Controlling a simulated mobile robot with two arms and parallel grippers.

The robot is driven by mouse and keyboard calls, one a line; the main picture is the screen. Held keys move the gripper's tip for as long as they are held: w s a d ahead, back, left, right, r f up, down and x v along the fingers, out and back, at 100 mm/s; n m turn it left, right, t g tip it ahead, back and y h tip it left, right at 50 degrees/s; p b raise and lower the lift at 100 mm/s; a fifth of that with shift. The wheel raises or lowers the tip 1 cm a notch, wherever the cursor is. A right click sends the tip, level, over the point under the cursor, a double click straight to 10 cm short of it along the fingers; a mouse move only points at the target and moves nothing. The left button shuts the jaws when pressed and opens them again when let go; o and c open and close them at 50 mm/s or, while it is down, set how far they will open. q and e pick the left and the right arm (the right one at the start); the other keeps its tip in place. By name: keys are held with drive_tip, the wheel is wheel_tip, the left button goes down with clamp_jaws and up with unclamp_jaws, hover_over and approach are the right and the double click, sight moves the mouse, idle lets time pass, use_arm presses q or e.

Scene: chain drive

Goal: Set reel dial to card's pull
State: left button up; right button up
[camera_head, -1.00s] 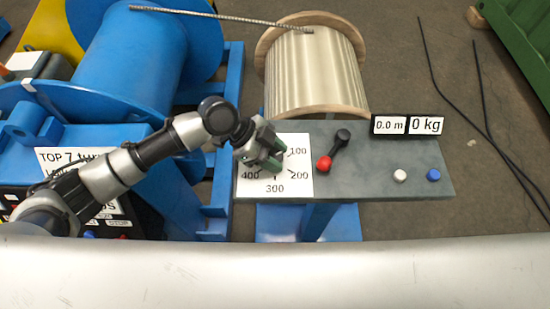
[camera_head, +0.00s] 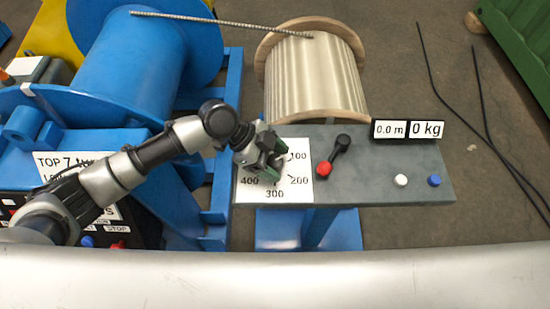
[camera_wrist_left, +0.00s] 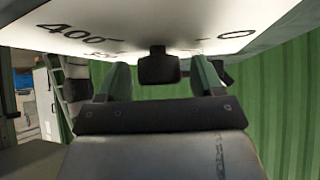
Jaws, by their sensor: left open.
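The reel dial is a white plate (camera_head: 300,188) marked 100, 200, 300 and 400 on the grey panel. My left gripper (camera_head: 276,164) is over its middle and hides much of it. In the left wrist view, a dark knob (camera_wrist_left: 158,68) hangs from the white plate between my two open green fingers (camera_wrist_left: 160,82), with a gap visible on each side. Where the knob points cannot be read. A white card (camera_head: 62,162) with "TOP 7" shows on the blue machine at left, its lower lines partly covered by my arm. My right gripper is not visible.
A pale wooden-flanged reel (camera_head: 315,80) stands behind.

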use_arm(q)
drive_tip(key=b+v, duration=0.1)
drive_tip(key=v, duration=1)
drive_tip(key=shift+f, duration=0.15)
